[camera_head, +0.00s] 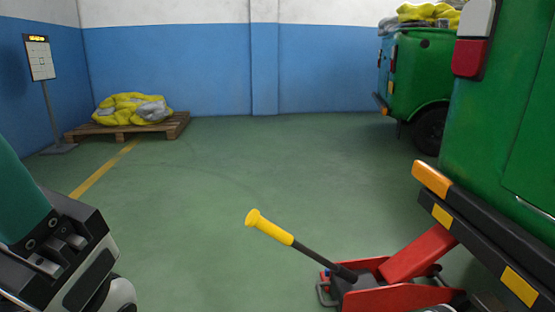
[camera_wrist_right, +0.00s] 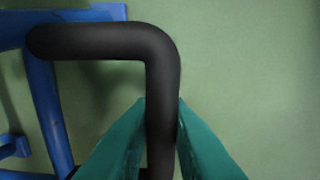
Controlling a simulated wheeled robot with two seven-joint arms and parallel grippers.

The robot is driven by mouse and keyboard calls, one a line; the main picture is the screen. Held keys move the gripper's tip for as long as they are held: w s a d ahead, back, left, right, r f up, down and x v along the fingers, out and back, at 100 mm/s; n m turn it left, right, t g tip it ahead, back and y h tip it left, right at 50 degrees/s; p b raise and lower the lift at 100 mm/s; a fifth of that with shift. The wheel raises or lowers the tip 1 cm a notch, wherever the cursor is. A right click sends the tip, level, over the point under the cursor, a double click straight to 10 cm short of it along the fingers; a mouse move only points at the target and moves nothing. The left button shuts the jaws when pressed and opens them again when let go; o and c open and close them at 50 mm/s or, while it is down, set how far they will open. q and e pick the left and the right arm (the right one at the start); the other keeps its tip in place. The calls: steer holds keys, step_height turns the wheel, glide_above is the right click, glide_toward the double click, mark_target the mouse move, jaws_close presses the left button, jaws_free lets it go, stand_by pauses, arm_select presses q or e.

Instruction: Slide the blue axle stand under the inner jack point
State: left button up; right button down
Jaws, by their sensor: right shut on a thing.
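The blue axle stand (camera_wrist_right: 45,105) shows in part at the left of the right wrist view, with a bent black handle (camera_wrist_right: 105,42). My right gripper (camera_wrist_right: 162,108) has its two teal fingers shut on the handle's straight arm, one on each side. The rest of the stand is cut off. In the head view, neither the stand nor my right gripper shows. My left gripper (camera_head: 22,200) is at the left edge with a teal finger raised; its opening cannot be made out. The inner jack point is not visible under the green vehicle (camera_head: 505,110).
A red floor jack (camera_head: 400,275) with a yellow-gripped handle (camera_head: 270,228) reaches under the vehicle's bumper (camera_head: 480,235). Another green vehicle (camera_head: 425,75) stands behind. A pallet (camera_head: 125,131) with yellow sacks and a sign stand (camera_head: 47,95) are back left. The middle floor is clear.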

steer(key=shift+w+d+r, duration=0.1)
steer(key=shift+w+d, duration=0.2)
steer(key=shift+d, duration=1.2)
steer(key=shift+w+d, duration=0.25)
steer(key=shift+d, duration=1.25)
steer(key=shift+w+d+r, duration=0.1)
steer(key=shift+w+d, duration=0.2)
steer(key=shift+d, duration=1.2)
steer(key=c, duration=1.2)
jaws_free()
steer(key=shift+c, duration=0.2)
steer(key=shift+a+f, duration=0.1)
step_height(320, 180, up, 8)
steer(key=p, duration=0.8)
steer(key=shift+r, duration=0.25)
